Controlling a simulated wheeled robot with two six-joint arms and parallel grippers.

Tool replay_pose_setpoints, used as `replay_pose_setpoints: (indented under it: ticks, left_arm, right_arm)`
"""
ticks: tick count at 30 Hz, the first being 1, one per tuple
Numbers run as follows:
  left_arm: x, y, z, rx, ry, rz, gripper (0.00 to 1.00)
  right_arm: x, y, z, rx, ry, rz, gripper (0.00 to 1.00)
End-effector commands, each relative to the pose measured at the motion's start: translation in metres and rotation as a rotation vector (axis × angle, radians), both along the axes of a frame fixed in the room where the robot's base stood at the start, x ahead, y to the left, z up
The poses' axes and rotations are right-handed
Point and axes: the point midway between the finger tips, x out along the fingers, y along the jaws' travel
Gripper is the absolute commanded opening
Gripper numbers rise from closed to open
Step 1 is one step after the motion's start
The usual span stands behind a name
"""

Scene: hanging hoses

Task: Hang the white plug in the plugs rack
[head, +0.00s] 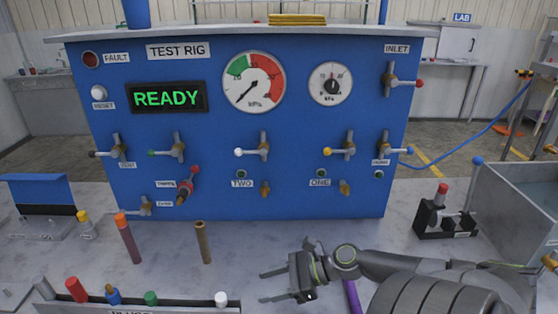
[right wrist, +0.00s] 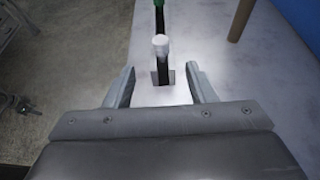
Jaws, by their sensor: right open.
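The white plug (head: 221,299) stands at the right end of the plugs rack (head: 180,304), at the bottom of the head view. In the right wrist view the white plug (right wrist: 160,42) sits at the near end of the dark rack (right wrist: 159,20), ahead of my fingers and roughly centred between them. Whether it is fully seated cannot be told. My right gripper (head: 262,286) is open and empty, just right of the plug, with its fingers pointing left at it. Its open fingers also show in the right wrist view (right wrist: 161,72). My left gripper is not in view.
Red (head: 76,289), blue (head: 113,295) and green (head: 151,298) plugs stand in the rack. A brown rod (head: 203,242) and an orange-topped rod (head: 128,240) stand behind it. The blue test rig (head: 300,200) rises at the back. A purple hose (head: 352,296) shows beside my right arm.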

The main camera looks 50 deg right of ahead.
Motion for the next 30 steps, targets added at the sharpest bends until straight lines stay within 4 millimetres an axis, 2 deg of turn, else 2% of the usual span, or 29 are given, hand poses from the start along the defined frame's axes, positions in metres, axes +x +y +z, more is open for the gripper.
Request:
replay_pose_setpoints:
  ticks: [10,30]
  left_arm:
    - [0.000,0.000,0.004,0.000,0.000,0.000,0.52]
    - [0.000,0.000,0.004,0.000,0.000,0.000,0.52]
  right_arm:
    - [-0.014,-0.012,0.008,-0.001,0.002,-0.002,0.51]
    - [-0.014,-0.013,0.008,-0.001,0.000,-0.002,0.51]
